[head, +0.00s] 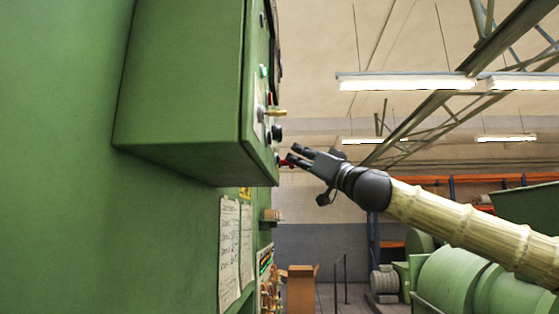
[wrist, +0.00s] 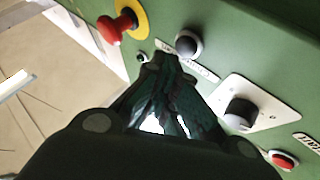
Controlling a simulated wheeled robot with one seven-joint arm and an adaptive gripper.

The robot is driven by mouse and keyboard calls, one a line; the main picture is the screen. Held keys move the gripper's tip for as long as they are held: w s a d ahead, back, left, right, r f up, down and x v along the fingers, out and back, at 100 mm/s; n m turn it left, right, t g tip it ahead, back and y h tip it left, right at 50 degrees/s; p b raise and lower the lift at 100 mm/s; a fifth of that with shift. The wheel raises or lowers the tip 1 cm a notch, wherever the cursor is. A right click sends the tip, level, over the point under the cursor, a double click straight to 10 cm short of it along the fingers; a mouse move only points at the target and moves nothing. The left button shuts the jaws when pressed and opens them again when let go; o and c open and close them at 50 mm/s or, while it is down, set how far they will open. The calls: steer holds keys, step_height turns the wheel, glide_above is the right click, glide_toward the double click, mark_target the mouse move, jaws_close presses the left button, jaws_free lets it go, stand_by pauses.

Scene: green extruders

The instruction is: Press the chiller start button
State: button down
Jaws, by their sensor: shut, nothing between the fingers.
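The green control box (head: 185,85) has its button panel facing right, seen nearly edge-on in the head view. My gripper (head: 293,154) is shut and empty, its tips close to the panel's lower part, beside a red button (head: 284,163). In the wrist view my gripper (wrist: 170,62) overlaps a white label, so its text is only partly readable. A black round button (wrist: 188,44) is just right of the tips and a small dark button (wrist: 142,57) just left. I cannot tell whether the tips touch the panel, nor which button is the chiller start.
In the wrist view, a red mushroom button (wrist: 120,27) on a yellow ring is at upper left. A black knob (wrist: 240,112) on a silver plate and a red button (wrist: 283,160) are at right. Papers (head: 229,252) hang below the box; a brown carton (head: 300,288) stands behind.

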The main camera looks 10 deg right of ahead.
steer(key=shift+a+b, duration=0.25)
steer(key=shift+b, duration=0.05)
stand_by(0.5)
steer(key=shift+a, duration=0.3)
steer(key=shift+w+a+b, duration=0.2)
steer(key=shift+a+b, duration=0.1)
steer(key=shift+b, duration=0.1)
stand_by(1.1)
steer(key=shift+d, duration=0.2)
steer(key=shift+s+d, duration=0.25)
steer(key=shift+d, duration=0.3)
steer(key=d, duration=0.2)
steer(key=s+d, duration=0.1)
steer(key=d, duration=0.2)
steer(key=shift+s+b, duration=0.2)
steer(key=shift+b, duration=0.2)
steer(key=shift+a, duration=0.15)
stand_by(0.7)
